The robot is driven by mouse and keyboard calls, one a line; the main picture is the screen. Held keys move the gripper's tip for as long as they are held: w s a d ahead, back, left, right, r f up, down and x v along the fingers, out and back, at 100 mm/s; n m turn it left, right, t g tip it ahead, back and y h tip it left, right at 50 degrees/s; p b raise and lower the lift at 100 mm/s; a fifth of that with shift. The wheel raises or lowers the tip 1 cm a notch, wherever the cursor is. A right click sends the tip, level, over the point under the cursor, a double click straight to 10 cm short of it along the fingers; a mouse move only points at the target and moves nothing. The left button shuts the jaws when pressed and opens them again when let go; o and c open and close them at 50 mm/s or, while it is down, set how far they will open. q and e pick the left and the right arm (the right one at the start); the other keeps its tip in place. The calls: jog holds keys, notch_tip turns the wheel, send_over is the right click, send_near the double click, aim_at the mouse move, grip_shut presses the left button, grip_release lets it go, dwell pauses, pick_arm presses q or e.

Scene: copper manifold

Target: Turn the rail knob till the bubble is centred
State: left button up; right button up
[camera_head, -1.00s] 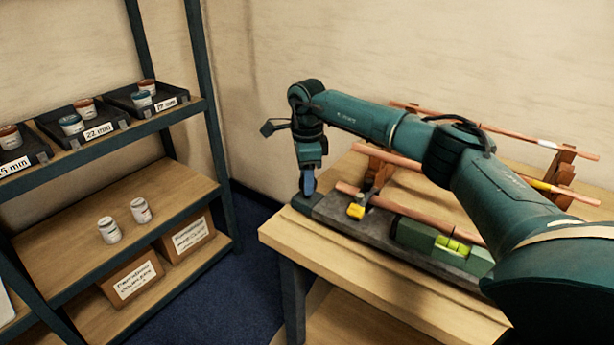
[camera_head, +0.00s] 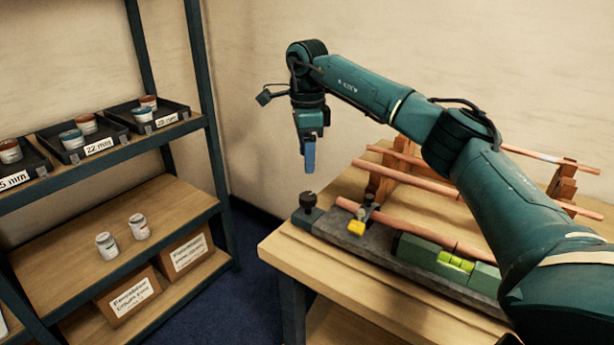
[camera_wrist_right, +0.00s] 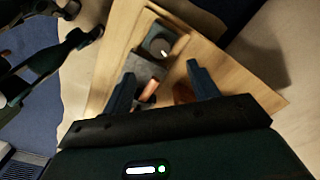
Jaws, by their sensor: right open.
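The dark rail knob (camera_head: 307,201) stands upright at the left end of the grey rail (camera_head: 375,262) on the workbench. My right gripper (camera_head: 309,168) hangs above the knob, pointing down and apart from it. In the right wrist view the gripper (camera_wrist_right: 160,80) is open and empty, with the knob (camera_wrist_right: 161,46) beyond its fingertips. The green level (camera_head: 446,262) sits on the rail, with a bright yellow-green vial (camera_head: 455,262). The bubble's exact place in the vial is too small to tell. My left gripper is not in view.
Copper pipes (camera_head: 410,222) run along the rail and on wooden supports (camera_head: 384,182) behind it. A yellow-tipped clamp (camera_head: 357,228) sits near the knob. A shelf rack (camera_head: 120,220) with trays, jars and boxes stands at the left. The bench's front strip (camera_head: 330,262) is clear.

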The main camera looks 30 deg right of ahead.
jog(key=shift+r, duration=1.4)
jog(key=s+a+f+y, duration=0.1)
jog(key=a+f+y, duration=0.4)
jog(key=a, duration=0.5)
jog(key=s+a+f+y, duration=0.1)
jog(key=a+f+y, duration=0.1)
jog(key=a+f, duration=0.7)
jog(key=s+a+m+t+y+p, duration=0.1)
jog(key=s+a+m+y, duration=0.25)
jog(key=a, duration=0.25)
jog(key=s+a+r+m+t+y, duration=0.1)
jog(key=s+a+m+y, duration=0.1)
jog(key=a+m+y, duration=0.25)
jog(key=s+a+m+t+y+p, duration=0.1)
jog(key=s+a+m+t+y, duration=0.2)
jog(key=a, duration=0.4)
jog(key=s+d+f+m+t+h, duration=0.2)
jog(key=s+d+f+m+h, duration=0.3)
jog(key=m, duration=0.6)
jog(key=s+d+f+m+t+h, duration=0.1)
jog(key=s+d+f+m+h, duration=0.3)
jog(key=m, duration=0.8)
jog(key=s+d+f+m+t+h+p, duration=0.1)
jog(key=s+d+f+m+h, duration=0.4)
jog(key=f+m, duration=0.5)
jog(key=s+d+m+t, duration=0.1)
jog(key=s+d+m, duration=0.1)
jog(key=s, duration=0.1)
jog(key=shift+s+t+h, duration=0.25)
jog(key=shift+t+h, duration=0.05)
